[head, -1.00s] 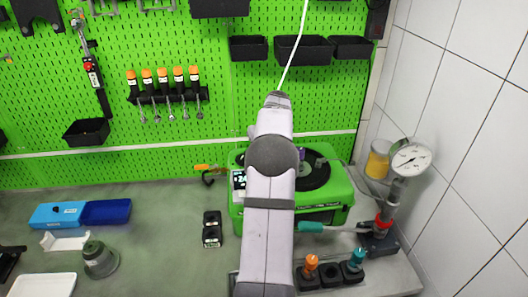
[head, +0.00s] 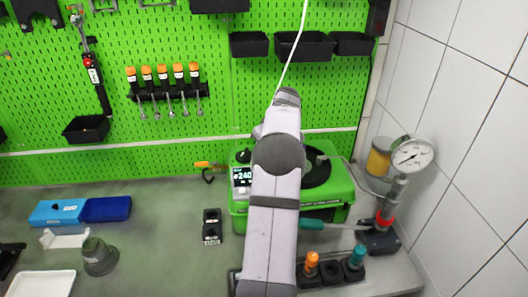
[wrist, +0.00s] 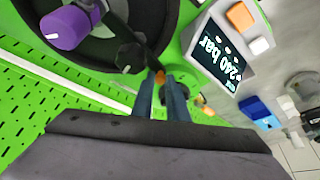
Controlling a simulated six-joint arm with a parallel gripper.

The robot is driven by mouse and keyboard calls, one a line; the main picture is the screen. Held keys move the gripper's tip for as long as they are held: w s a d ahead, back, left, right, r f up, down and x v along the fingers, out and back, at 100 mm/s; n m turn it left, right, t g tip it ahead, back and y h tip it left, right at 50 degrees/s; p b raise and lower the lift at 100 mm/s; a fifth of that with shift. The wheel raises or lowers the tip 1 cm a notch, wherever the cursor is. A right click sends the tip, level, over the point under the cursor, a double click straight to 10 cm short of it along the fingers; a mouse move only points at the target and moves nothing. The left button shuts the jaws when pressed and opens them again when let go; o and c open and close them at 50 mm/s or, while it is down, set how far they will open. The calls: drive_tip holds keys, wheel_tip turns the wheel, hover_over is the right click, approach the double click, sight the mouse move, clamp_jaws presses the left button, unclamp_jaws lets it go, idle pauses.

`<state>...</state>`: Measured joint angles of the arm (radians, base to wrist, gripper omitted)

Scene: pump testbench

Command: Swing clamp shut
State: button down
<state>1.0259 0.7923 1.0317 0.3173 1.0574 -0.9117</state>
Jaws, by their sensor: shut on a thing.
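The green pump testbench unit (head: 325,205) stands on the bench against the pegboard, partly hidden behind my arm. In the wrist view, its round black top (wrist: 85,45) carries a purple knob (wrist: 64,28). A dark clamp arm (wrist: 143,40) with an orange end (wrist: 159,76) reaches from that top to my fingertips. My gripper (wrist: 162,82) is shut on the clamp arm near this orange end. The exact contact is small and partly hidden by the fingers. In the head view my gripper is hidden behind my arm. I cannot tell whether the clamp is fully closed.
The display (head: 242,177) reads 240 bar. A pressure gauge (head: 412,154) on a stand is at the right by the tiled wall. A teal-handled tool (head: 318,224) lies in front of the unit.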

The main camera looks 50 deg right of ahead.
drive_tip(key=shift+s+a+n+y, duration=0.2)
drive_tip(key=shift+n+y, duration=0.05)
drive_tip(key=shift+n, duration=0.4)
drive_tip(key=shift+s+a+n+y, duration=0.15)
drive_tip(key=shift+n+y, duration=0.1)
drive_tip(key=shift+n, duration=0.4)
drive_tip(key=shift+r, duration=0.1)
drive_tip(key=c, duration=1.7)
unclamp_jaws()
drive_tip(key=shift+c, duration=0.2)
drive_tip(key=b+v, duration=0.2)
drive_tip(key=v, duration=0.5)
drive_tip(key=shift+s, duration=0.2)
drive_tip(key=shift+r, duration=0.1)
